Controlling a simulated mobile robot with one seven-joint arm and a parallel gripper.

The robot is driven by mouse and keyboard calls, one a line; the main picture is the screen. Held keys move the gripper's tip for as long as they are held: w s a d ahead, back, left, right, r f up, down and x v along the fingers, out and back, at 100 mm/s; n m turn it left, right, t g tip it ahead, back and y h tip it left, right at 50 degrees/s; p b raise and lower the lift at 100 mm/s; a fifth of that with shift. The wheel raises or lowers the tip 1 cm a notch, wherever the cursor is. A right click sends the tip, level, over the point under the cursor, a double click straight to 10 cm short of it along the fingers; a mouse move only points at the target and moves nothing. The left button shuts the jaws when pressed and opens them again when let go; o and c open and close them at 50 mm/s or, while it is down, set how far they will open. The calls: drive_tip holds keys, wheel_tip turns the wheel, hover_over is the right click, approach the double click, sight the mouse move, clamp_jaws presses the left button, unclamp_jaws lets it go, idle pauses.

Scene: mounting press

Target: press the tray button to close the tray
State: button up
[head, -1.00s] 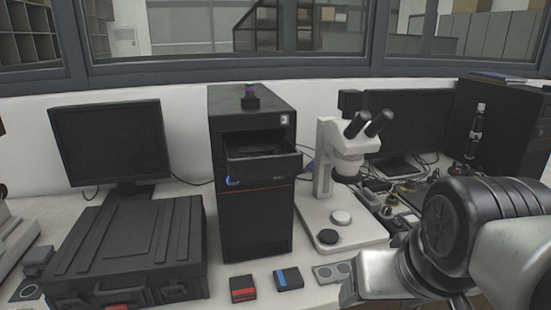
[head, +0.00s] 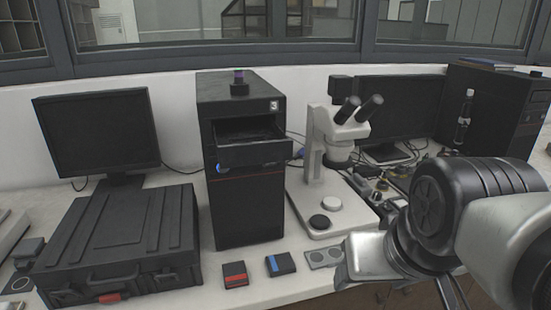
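The mounting press looks like a tall black tower (head: 243,210) standing on the bench, left of the picture's middle. Its tray (head: 254,154) is slid out at the front and looks open. A small blue spot, seemingly the tray button (head: 218,169), shows at the tower's left edge just below the tray. My arm reaches in from the lower right. Its silver end part (head: 366,258) is right of the press and well apart from the button. My gripper's fingers cannot be made out clearly, and nothing visible is held.
A black case (head: 118,240) lies left of the press, before a monitor (head: 97,130). A red-marked box (head: 235,274) and a blue-marked box (head: 280,264) lie in front. A microscope (head: 322,150) stands close on the right.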

clamp_jaws()
idle(1.4)
